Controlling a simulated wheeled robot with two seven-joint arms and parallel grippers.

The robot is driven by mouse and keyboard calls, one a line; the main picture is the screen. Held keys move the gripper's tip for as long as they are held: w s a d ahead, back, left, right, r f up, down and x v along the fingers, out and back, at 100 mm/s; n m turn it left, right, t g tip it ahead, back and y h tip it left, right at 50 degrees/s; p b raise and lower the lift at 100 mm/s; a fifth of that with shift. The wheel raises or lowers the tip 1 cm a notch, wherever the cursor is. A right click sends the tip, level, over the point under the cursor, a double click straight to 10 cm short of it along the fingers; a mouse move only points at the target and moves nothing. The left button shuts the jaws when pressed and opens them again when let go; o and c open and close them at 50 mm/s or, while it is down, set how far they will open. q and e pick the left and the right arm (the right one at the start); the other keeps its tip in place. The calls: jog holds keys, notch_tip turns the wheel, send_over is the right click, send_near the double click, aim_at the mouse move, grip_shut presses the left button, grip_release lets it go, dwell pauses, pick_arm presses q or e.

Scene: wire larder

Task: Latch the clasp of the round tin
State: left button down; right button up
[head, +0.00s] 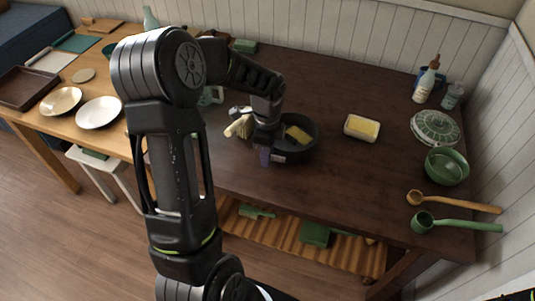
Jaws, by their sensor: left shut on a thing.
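The round tin (308,150) is dark and open-topped, and it stands on the dark brown table with a yellow block (298,134) inside. My left gripper (267,153) reaches down at the tin's left front side. Its fingers are shut, and they seem to close on the clasp at the tin's wall. The clasp itself is hidden by the fingers, so I cannot tell how it is set. My right gripper is out of view.
A pale-handled brush (238,128) lies just left of the gripper. A butter dish (362,127) stands to the right. Farther right are a lidded dish (435,126), a green bowl (446,166) and two ladles (455,226). The table between tin and butter dish is clear.

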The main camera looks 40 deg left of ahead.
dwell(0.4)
pick_arm(q)
jog(key=c, duration=1.1)
grip_release()
jog(key=shift+d, duration=0.1)
